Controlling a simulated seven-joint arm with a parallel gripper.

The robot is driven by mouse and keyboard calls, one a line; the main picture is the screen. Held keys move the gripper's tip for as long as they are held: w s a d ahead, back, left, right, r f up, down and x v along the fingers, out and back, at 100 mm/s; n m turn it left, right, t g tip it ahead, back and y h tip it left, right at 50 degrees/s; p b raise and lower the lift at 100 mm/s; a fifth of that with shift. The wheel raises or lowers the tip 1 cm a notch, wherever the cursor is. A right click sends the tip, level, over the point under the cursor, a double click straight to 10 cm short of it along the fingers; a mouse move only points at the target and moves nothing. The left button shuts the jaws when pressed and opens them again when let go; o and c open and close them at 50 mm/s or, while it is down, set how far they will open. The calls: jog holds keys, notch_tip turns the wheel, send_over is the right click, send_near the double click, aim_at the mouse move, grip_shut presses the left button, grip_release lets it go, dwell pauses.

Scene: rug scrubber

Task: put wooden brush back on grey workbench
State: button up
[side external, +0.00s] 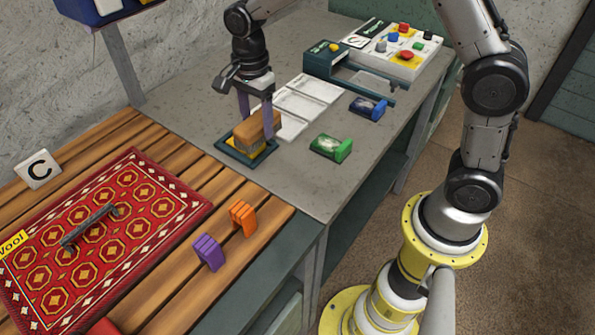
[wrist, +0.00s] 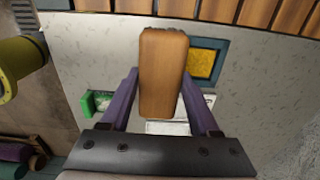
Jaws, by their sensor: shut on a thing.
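The wooden brush (side external: 257,128) is a brown block with darker bristles below. My gripper (side external: 256,117) has purple fingers shut on it. In the side external view the brush appears over a dark blue tray (side external: 231,151) with a yellow inner pad, on the grey workbench (side external: 200,112). In the wrist view the brush (wrist: 163,75) sits between the fingers of my gripper (wrist: 161,82), and the tray (wrist: 219,52) with its yellow pad shows beside it to the right. I cannot tell whether the brush touches the tray.
Right of the brush lie white cards (side external: 303,99), a green block (side external: 331,147) and a blue block (side external: 368,108). A button panel (side external: 395,47) stands at the back. On the slatted wooden table, a red rug (side external: 130,190) and purple and orange clips (side external: 242,217) lie left. Bare bench lies around the tray.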

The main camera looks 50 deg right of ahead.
jog(key=s+d+r, duration=0.2)
jog(key=s, duration=1)
jog(key=s+d+r, duration=0.1)
jog(key=s+r, duration=0.2)
jog(key=s, duration=1)
jog(key=shift+s+d+r, duration=0.15)
jog(key=shift+d+r, duration=0.2)
jog(key=w+a+f, duration=0.1)
jog(key=w+f, duration=0.3)
jog(key=w, duration=0.5)
jog(key=shift+a, duration=0.35)
jog(key=w+f, duration=0.1)
jog(key=f, duration=0.1)
jog(key=w+f, duration=0.1)
jog(key=w, duration=0.1)
jog(key=w+f, duration=0.1)
jog(key=f, duration=0.1)
jog(key=shift+w+a+f, duration=0.3)
jog(key=shift+a, duration=0.1)
jog(key=shift+f, duration=1.55)
jog(key=shift+f, duration=0.15)
jog(key=o, duration=1.2)
